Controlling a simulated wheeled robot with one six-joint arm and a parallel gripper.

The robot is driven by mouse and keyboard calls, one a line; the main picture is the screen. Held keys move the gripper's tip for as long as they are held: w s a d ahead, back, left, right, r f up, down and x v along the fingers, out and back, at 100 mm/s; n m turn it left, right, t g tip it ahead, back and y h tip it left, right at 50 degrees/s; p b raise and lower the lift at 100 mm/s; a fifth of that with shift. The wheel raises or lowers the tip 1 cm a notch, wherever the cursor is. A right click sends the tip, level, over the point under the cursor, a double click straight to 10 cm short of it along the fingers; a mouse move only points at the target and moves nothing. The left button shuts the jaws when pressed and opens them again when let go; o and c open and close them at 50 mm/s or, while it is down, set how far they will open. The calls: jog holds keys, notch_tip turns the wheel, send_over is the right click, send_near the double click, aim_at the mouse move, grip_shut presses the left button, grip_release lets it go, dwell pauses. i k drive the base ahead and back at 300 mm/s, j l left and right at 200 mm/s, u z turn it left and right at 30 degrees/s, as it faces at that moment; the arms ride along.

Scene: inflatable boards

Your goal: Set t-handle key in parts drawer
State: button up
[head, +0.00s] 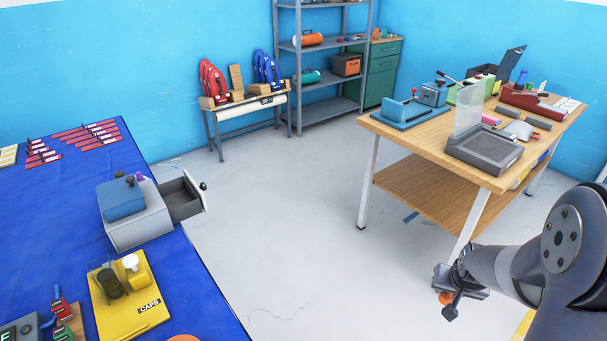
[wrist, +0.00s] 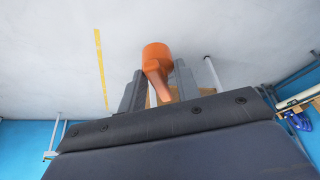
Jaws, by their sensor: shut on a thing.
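My gripper (head: 449,290) is at the lower right of the head view, in the air in front of the wooden workbench. It is shut on an orange piece (head: 445,298), apparently the t-handle key. In the wrist view the orange piece (wrist: 157,58) sits between the two grey fingers (wrist: 159,88), its thick rounded end outward; the rest of its shape is hidden. The parts drawer (head: 181,198) is pulled out from the right side of a small grey cabinet (head: 138,224) on the blue table. The drawer looks empty inside. My gripper is far to its right.
A yellow caps tray (head: 128,305) stands in front of the cabinet. The blue-covered table (head: 190,290) has red tools at the back. The wooden workbench (head: 415,150) holds several devices. Open floor (head: 290,240) lies between the tables.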

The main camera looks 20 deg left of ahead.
aim_at(172, 207)
jog(key=i+j+u, duration=0.1)
jog(key=i+u, duration=0.7)
jog(key=u, duration=0.15)
jog(key=i+l+u, duration=0.2)
jog(key=i+u, duration=0.25)
jog(key=k, duration=0.05)
